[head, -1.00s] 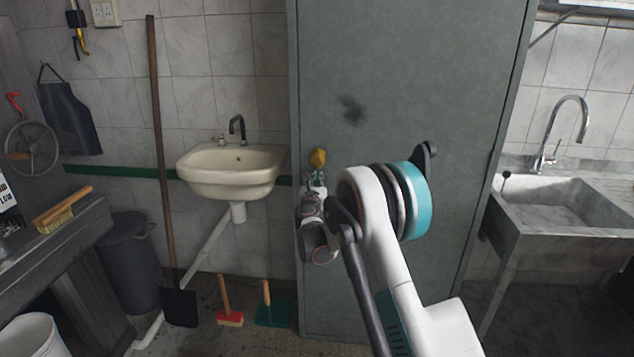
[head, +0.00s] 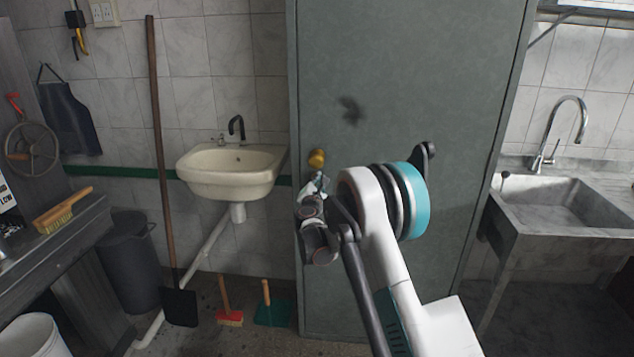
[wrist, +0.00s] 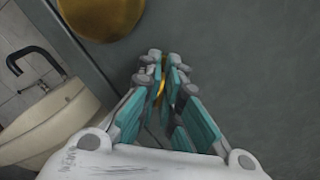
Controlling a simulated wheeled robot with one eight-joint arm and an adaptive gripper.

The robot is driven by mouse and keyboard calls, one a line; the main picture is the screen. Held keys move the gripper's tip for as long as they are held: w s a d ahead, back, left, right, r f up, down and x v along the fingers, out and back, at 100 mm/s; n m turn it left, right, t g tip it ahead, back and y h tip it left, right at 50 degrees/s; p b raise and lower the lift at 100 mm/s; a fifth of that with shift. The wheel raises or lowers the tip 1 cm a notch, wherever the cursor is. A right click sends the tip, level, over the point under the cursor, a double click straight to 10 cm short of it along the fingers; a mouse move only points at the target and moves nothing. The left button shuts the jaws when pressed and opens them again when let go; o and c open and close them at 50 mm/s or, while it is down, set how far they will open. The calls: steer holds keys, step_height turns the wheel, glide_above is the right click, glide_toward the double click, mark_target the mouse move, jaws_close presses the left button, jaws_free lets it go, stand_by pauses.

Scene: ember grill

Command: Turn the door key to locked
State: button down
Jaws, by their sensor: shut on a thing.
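The grey door (head: 400,100) fills the middle of the head view. A round brass knob (head: 316,158) sits near its left edge; part of it shows at the top of the wrist view (wrist: 100,12). Just below the knob, my gripper (head: 317,183) reaches the door's face. In the wrist view my gripper (wrist: 165,82) is shut on a thin gold-coloured piece, the key (wrist: 160,88), seen edge-on between the teal finger pads. The fingers hide most of the key and the lock, so I cannot tell how far it is turned.
A cream washbasin (head: 232,170) with a dark tap hangs left of the door. A long-handled shovel (head: 178,305) and two small brushes stand below. A stone sink (head: 570,205) is at right. The door's face right of my arm is clear.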

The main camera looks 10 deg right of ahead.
steer(key=m, duration=0.5)
steer(key=shift+d+f+m, duration=0.1)
steer(key=shift+m, duration=0.2)
steer(key=shift+f+m, duration=0.1)
steer(key=shift+m, duration=2.1)
steer(key=c, duration=1.8)
jaws_free()
steer(key=shift+s, duration=0.1)
steer(key=v, duration=1.2)
